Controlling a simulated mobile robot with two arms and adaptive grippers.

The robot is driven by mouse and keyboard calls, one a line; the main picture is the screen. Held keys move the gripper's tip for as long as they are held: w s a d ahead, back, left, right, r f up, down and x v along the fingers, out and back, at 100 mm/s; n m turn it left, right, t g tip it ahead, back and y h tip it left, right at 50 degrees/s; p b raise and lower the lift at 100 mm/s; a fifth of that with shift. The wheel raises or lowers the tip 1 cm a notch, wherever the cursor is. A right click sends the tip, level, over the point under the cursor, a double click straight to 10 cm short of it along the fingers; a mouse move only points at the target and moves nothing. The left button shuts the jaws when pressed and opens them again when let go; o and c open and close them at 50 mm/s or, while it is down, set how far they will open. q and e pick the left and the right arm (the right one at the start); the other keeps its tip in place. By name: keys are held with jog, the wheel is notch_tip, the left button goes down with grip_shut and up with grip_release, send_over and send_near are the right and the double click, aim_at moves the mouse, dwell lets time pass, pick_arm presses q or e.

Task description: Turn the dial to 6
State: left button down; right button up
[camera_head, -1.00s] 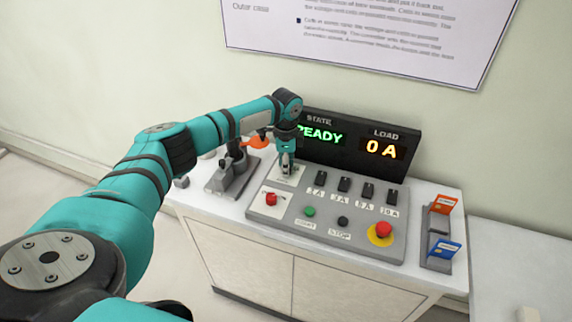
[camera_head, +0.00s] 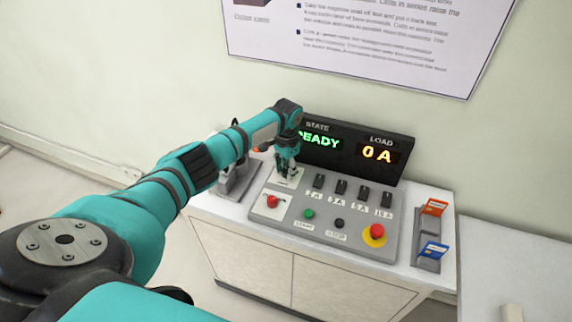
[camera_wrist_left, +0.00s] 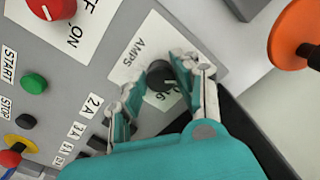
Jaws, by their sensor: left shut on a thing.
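The dial is a dark round knob (camera_wrist_left: 157,74) on a white plate (camera_wrist_left: 143,44) marked AMPS in the left wrist view. A 6 is printed beside the knob; the other marks are hidden or unclear. My left gripper (camera_head: 287,174) points down over the plate at the back left of the grey panel. Its fingers (camera_wrist_left: 163,80) stand on both sides of the knob and are shut on it. In the head view the fingers mostly hide the knob, so I cannot read its setting. My right gripper is not in view.
The panel (camera_head: 300,226) carries a red switch (camera_head: 272,201), green button (camera_head: 308,213), black button (camera_head: 339,223), red stop (camera_head: 376,232) and several black switches. The display (camera_head: 357,152) reads READY and 0 A. A card holder (camera_head: 429,240) stands right; a lever device (camera_head: 238,180) stands left.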

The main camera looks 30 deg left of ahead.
pick_arm(q)
jog(key=shift+n, duration=0.6)
jog(key=shift+p, duration=0.3)
jog(key=c, duration=1)
grip_release()
notch_tip(320, 180, up, 12)
jog(key=shift+d+r, duration=0.1)
jog(key=shift+d, duration=0.05)
